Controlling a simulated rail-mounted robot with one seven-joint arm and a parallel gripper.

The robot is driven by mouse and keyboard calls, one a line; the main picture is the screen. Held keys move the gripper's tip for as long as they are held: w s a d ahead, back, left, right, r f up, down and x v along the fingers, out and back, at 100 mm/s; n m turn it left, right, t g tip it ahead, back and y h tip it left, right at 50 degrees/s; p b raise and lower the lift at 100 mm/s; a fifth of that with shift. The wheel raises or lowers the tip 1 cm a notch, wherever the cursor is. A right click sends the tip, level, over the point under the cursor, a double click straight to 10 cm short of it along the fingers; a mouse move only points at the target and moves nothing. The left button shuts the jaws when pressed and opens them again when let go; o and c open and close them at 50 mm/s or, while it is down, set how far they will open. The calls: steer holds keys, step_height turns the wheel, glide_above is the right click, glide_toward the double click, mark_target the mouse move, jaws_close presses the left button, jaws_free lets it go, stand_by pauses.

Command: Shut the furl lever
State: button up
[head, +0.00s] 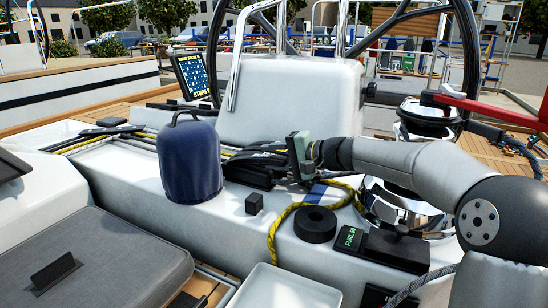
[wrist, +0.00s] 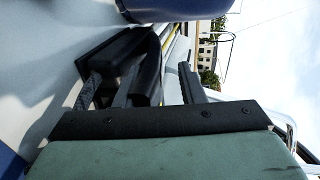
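Black rope clutches with levers (head: 252,168) sit on the white cockpit moulding, right of the blue covered winch (head: 190,162). I cannot tell which lever is the furl lever. My gripper (head: 288,164), with its green body, is beside the right end of the clutches in the head view; its fingers are hard to make out there. In the wrist view my gripper (wrist: 138,85) has its two dark fingers spread apart. Whether a finger touches a lever is unclear.
A black box with a green display reading "FURL" (head: 349,237) stands front right, near a black ring (head: 315,224). A yellow rope (head: 275,236) loops close by. A chrome winch (head: 400,205) stands behind my arm. A small black block (head: 255,203) is in front.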

step_height(320, 180, up, 3)
steer(key=shift+r+p, duration=0.1)
steer(key=shift+p, duration=0.6)
steer(key=s+d+r+p, duration=0.3)
steer(key=s+r, duration=0.6)
steer(key=s, duration=0.4)
steer(key=shift+s+d+r+p, duration=0.25)
steer(key=shift+d+r+p, duration=0.15)
steer(key=shift+d, duration=0.1)
